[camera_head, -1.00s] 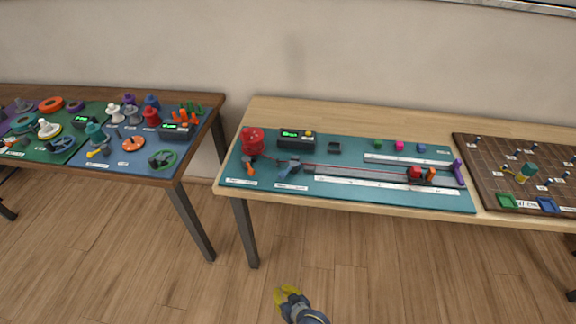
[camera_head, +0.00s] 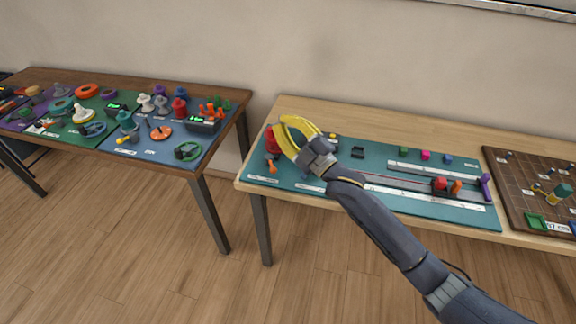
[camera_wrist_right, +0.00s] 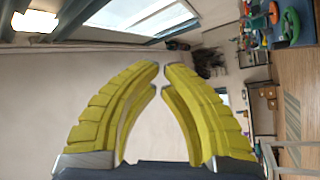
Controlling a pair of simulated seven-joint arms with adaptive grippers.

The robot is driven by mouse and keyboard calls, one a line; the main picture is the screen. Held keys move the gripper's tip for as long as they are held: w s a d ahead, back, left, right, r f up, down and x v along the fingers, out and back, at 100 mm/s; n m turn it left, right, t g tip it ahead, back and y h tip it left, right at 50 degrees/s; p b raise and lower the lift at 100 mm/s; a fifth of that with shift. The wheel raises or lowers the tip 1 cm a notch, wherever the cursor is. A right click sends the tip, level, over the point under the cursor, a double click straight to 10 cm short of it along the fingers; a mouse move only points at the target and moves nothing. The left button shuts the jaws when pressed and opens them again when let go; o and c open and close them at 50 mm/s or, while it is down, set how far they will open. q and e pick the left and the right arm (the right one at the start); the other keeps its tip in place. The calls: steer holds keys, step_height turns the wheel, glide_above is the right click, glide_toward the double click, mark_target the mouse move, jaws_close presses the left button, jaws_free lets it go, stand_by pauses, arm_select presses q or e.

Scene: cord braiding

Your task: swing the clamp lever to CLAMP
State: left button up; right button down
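My right gripper (camera_head: 282,124) has yellow fingers and is over the left end of the teal board, in front of the red device. Its fingers stand apart with nothing between them. They also show in the right wrist view (camera_wrist_right: 161,68), pointed at the wall, tips a small gap apart. A small orange lever (camera_head: 272,168) sits below the red device (camera_head: 270,142). My left gripper is not in view.
The teal board (camera_head: 390,152) lies on a light wooden table (camera_head: 380,122). My right arm covers the board's display and part of its rail. A purple post (camera_head: 486,187) is at the rail's right end. A second table stands left.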

steer(key=w+d+f+m+g+h, duration=0.2)
steer(key=w+f+m+g+h, duration=0.1)
steer(key=w+f+m+h, duration=0.3)
steer(key=s+d+f+m+g+h, duration=0.1)
steer(key=f+m, duration=0.1)
steer(key=s+d+f+m+g+h, duration=0.1)
steer(key=f+g, duration=0.1)
steer(key=s+d+f+m+g+h, duration=0.1)
steer(key=d+f+m+g, duration=0.1)
steer(key=shift+s+f+m+h, duration=0.15)
steer(key=shift+s+m+h, duration=0.15)
steer(key=shift+s+h, duration=0.1)
steer(key=shift+w+f+g, duration=0.1)
steer(key=shift+f+g, duration=0.2)
steer(key=shift+f, duration=0.05)
steer(key=x, duration=0.9)
steer(key=shift+w+a+f, duration=0.1)
steer(key=shift+f, duration=0.1)
steer(key=shift+s+d+f, duration=0.1)
steer(key=shift+s+d, duration=0.55)
steer(key=shift+s+d+f, duration=0.2)
steer(key=shift+s+d, duration=0.6)
